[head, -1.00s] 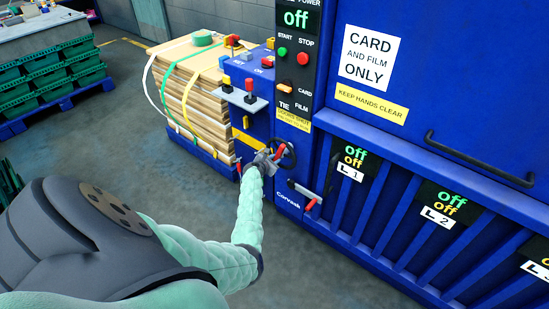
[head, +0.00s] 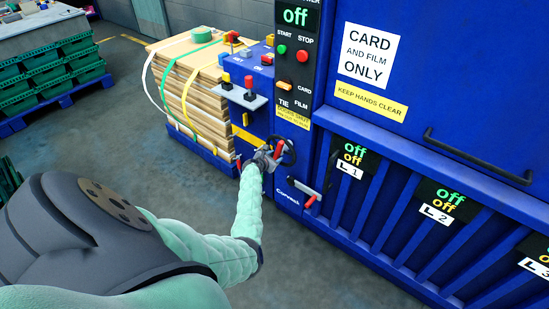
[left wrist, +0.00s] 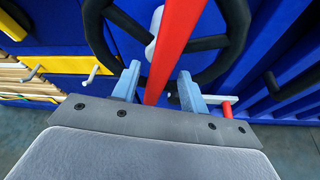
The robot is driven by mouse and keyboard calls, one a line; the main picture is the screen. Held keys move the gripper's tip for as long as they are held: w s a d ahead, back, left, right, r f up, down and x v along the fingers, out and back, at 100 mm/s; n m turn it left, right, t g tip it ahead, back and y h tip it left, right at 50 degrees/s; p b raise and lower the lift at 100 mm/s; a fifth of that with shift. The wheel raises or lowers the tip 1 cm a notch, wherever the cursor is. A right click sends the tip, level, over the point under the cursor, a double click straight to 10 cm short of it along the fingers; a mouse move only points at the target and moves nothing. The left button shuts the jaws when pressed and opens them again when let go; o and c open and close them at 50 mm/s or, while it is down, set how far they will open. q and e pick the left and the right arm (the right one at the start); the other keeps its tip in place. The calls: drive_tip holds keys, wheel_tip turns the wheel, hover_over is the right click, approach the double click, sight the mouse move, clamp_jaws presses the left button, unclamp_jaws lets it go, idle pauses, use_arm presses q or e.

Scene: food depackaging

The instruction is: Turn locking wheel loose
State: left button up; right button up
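The locking wheel (head: 288,147) is a black ring with a red handle (head: 279,149) on the front of the blue baler. In the left wrist view the black wheel (left wrist: 238,28) fills the top, and the red handle (left wrist: 177,40) comes down toward the gripper. My left gripper (head: 266,158) is at the wheel, its palm partly hidden in the head view. In the left wrist view its two blue-grey fingers (left wrist: 159,84) stand on either side of the red handle, with visible gaps. The gripper is open around the handle. My right gripper is not in view.
A strapped cardboard stack (head: 188,98) stands left. Grey floor (head: 95,135) is clear at left.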

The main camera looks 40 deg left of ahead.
use_arm(q)
drive_tip(key=shift+s, duration=0.1)
drive_tip(key=b+v, duration=0.1)
drive_tip(key=v, duration=0.6)
drive_tip(key=shift+s+r, duration=0.15)
drive_tip(key=shift+s, duration=0.15)
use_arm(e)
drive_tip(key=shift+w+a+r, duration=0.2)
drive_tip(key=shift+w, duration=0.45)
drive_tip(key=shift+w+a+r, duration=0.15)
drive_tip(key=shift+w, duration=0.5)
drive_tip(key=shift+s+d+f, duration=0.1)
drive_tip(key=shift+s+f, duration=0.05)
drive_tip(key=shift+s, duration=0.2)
